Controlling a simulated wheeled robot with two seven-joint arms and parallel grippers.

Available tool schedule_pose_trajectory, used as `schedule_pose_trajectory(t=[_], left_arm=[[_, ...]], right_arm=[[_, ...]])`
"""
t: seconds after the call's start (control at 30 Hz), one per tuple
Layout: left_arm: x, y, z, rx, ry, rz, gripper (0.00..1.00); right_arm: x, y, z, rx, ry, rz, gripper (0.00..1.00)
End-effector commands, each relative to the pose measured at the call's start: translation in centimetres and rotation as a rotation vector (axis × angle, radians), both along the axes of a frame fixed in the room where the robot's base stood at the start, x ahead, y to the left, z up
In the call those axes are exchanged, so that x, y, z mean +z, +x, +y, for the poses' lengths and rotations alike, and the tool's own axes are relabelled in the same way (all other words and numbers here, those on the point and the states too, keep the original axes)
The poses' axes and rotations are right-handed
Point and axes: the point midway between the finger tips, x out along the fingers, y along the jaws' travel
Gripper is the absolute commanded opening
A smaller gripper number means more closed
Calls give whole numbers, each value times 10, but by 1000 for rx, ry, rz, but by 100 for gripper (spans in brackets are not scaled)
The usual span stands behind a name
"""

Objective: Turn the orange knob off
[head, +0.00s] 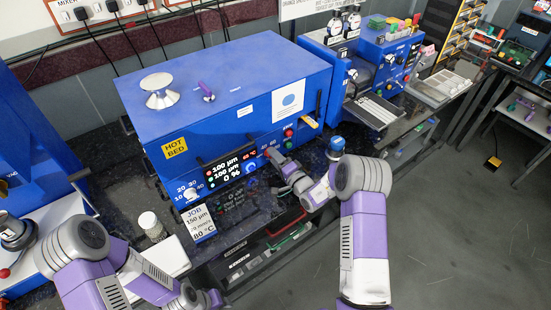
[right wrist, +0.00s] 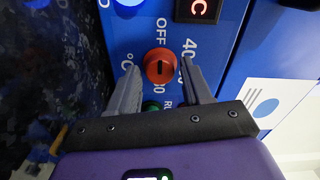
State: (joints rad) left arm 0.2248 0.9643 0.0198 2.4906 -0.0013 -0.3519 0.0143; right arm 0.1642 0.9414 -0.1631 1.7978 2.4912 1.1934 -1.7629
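The orange knob (right wrist: 160,66) is on the blue front panel of the hot bed machine (head: 225,80). It is round with a short dark mark, and the word OFF is printed close to it. In the right wrist view my right gripper (right wrist: 159,72) is open, one finger on each side of the knob. Gaps show between fingers and knob. In the head view the right gripper (head: 274,158) is at the panel's lower right and seems to hide the knob. My left gripper (head: 212,300) is low in the head view, away from the panel; its fingers are unclear.
Red and green buttons (head: 288,133) sit just above the right gripper. A lit display (head: 226,168) and a white knob (head: 190,193) are left along the panel. A JOB card (head: 201,224) and a small jar (head: 150,224) stand in front. A blue-capped item (head: 336,144) is to the right.

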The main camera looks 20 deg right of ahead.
Motion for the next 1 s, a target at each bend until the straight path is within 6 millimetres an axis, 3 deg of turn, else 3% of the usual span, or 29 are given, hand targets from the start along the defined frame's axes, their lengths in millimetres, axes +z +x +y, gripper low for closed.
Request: schedule_pose_trajectory(t=[0.37,0.8,1.0], left_arm=[[0,0,0,0,0,0,38],[9,0,0,0,0,0,38],[10,0,0,0,0,0,38]], right_arm=[[0,-2,-1,-1,2,0,60],[0,-60,-23,-3,2,3,60],[0,-71,-26,0,1,0,60]])
